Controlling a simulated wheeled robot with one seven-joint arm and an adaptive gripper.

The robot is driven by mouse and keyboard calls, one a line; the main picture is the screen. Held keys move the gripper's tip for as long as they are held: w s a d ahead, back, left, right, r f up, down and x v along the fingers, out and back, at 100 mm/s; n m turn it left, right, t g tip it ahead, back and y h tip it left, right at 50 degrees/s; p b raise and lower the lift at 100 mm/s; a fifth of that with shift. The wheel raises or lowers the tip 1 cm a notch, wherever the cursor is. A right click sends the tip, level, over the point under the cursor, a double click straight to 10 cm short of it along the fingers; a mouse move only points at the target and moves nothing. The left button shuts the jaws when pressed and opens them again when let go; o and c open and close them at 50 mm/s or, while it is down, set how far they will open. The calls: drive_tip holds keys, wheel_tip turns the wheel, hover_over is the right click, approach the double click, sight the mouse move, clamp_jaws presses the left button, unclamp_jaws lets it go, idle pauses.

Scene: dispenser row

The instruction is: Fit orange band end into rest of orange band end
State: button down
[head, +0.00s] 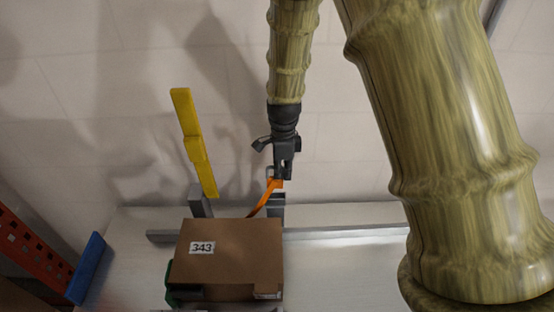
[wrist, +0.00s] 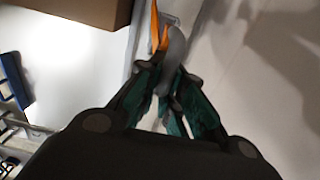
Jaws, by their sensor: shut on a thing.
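In the head view the orange band end (head: 266,196) is a thin orange strip. It slants from my gripper (head: 283,176) down to the left, behind the cardboard box. My gripper points down and is shut on its upper end. In the wrist view the orange band end (wrist: 155,28) rises beyond the fingertips of my gripper (wrist: 170,85), beside a grey rounded piece (wrist: 174,55). A grey post (head: 276,208) stands just below my gripper in the head view; I take it for the rest, but the strip and fingers partly hide it. I cannot tell whether the strip touches it.
A cardboard box (head: 235,250) labelled 343 stands on the white surface (head: 340,270) in front of the strip. A yellow upright bar (head: 194,145) stands to the left on a grey post. A grey rail (head: 345,232) runs behind the box. A blue-ended orange rack (head: 40,250) is far left.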

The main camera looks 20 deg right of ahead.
sight(282, 185)
drive_tip(key=shift+s, duration=0.4)
drive_tip(key=shift+w+a+f+b, duration=0.1)
drive_tip(key=shift+w+f+b, duration=0.25)
drive_tip(key=shift+f+b, duration=0.5)
drive_tip(key=shift+s+f+b, duration=0.25)
drive_tip(key=shift+f+b, duration=0.2)
drive_tip(key=shift+f, duration=0.05)
drive_tip(key=shift+w+f+b, duration=0.15)
drive_tip(key=shift+f+b, duration=0.4)
drive_tip(key=shift+f, duration=0.25)
drive_tip(key=shift+f+b, duration=0.4)
drive_tip(key=shift+f, duration=0.5)
drive_tip(key=c, duration=1.5)
unclamp_jaws()
drive_tip(key=shift+o, duration=0.2)
drive_tip(key=shift+r, duration=0.15)
